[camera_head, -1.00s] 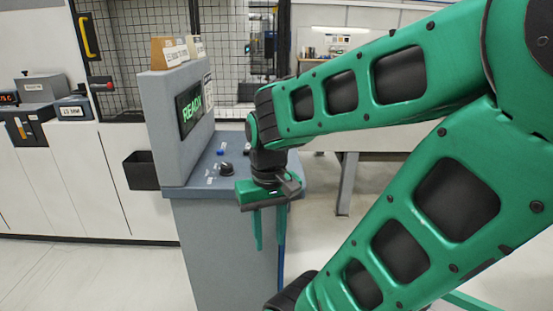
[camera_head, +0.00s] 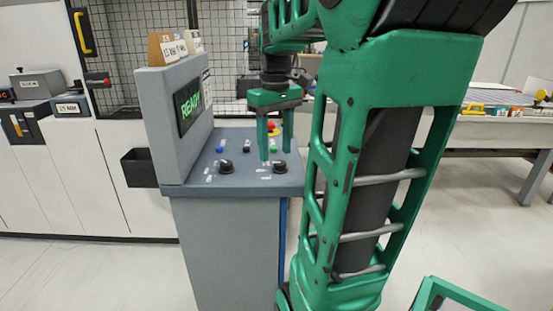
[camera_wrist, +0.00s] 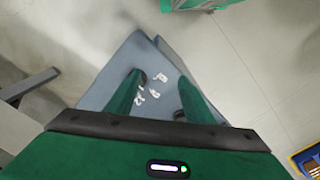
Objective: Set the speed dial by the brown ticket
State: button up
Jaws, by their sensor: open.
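The brown ticket (camera_head: 160,49) stands on top of the grey console, at the front of a row of tickets; its print seems to begin with 15, the rest is unclear. Two black dials, a left one (camera_head: 226,167) and a right one (camera_head: 280,168), sit on the console panel (camera_head: 244,179). Their labels are too small to read, so I cannot tell which is the speed dial. My gripper (camera_head: 275,146) is open and empty, pointing down above the right part of the panel, by the right dial. In the wrist view its fingers (camera_wrist: 161,80) straddle white labels; dark round parts there are partly hidden.
The screen (camera_head: 188,106) reads READY. Pale tickets (camera_head: 193,41) stand behind the brown one. A red stop button (camera_head: 271,126), a blue button (camera_head: 220,149) and a green button (camera_head: 273,149) share the panel, close to my fingers. A black bin (camera_head: 138,168) hangs left of the console.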

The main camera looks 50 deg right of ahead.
notch_tip(320, 180, up, 4)
jog(key=n, duration=0.2)
send_over(280, 163)
notch_tip(280, 163, down, 10)
jog(key=shift+w+d+f, duration=0.1)
jog(key=shift+f, duration=0.15)
jog(key=c, duration=1)
